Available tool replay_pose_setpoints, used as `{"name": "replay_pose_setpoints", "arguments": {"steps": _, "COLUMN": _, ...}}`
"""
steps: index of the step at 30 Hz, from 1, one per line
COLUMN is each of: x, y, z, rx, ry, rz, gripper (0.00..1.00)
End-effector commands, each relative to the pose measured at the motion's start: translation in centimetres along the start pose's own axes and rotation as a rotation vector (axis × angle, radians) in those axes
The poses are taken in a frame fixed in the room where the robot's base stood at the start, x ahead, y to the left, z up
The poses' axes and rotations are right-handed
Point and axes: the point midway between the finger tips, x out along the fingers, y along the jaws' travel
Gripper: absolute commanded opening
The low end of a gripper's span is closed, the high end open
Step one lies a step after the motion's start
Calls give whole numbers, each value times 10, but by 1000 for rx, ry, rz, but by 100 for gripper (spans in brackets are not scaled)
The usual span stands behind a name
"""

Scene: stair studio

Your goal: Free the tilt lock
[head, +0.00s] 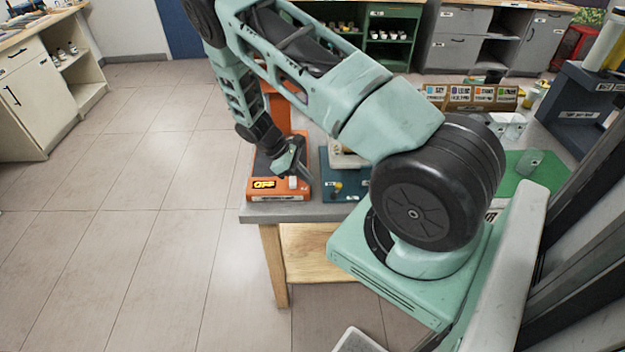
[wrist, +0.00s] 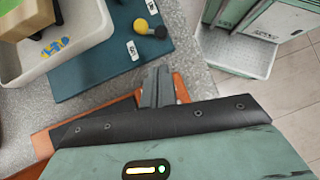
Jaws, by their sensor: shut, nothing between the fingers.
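My gripper (head: 303,174) points down over the orange machine (head: 279,194), which bears an "OFF" display and a pale switch (head: 292,183) on its front. In the wrist view, my gripper's grey fingers (wrist: 158,82) are together and empty, above the orange part and near the edge of a blue base (wrist: 100,72). A small lever or knob with a yellow end (wrist: 140,26) and a black end (wrist: 158,32) sits on that base, apart from the fingers. White labels lie beside it, too small to read. I cannot tell which part is the tilt lock.
Labelled bins (head: 470,93), cups and a green mat (head: 515,182) occupy the bench's right side. The tiled floor at left is clear.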

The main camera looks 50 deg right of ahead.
Motion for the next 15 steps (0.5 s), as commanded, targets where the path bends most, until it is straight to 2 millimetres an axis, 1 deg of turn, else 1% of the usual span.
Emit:
{"name": "replay_pose_setpoints", "arguments": {"steps": 1, "x": -8, "y": -1, "z": -3, "rx": 1, "ry": 3, "rz": 1, "gripper": 0}}
{"name": "replay_pose_setpoints", "arguments": {"steps": 6, "x": -42, "y": -4, "z": -3, "rx": 1, "ry": 4, "rz": 1, "gripper": 0}}
{"name": "replay_pose_setpoints", "arguments": {"steps": 9, "x": -59, "y": -5, "z": -2, "rx": 0, "ry": 4, "rz": 1, "gripper": 0}}
{"name": "replay_pose_setpoints", "arguments": {"steps": 12, "x": -72, "y": -6, "z": -2, "rx": 0, "ry": 2, "rz": 0, "gripper": 0}}
{"name": "replay_pose_setpoints", "arguments": {"steps": 15, "x": -79, "y": -7, "z": -1, "rx": -1, "ry": 1, "rz": -1, "gripper": 0}}
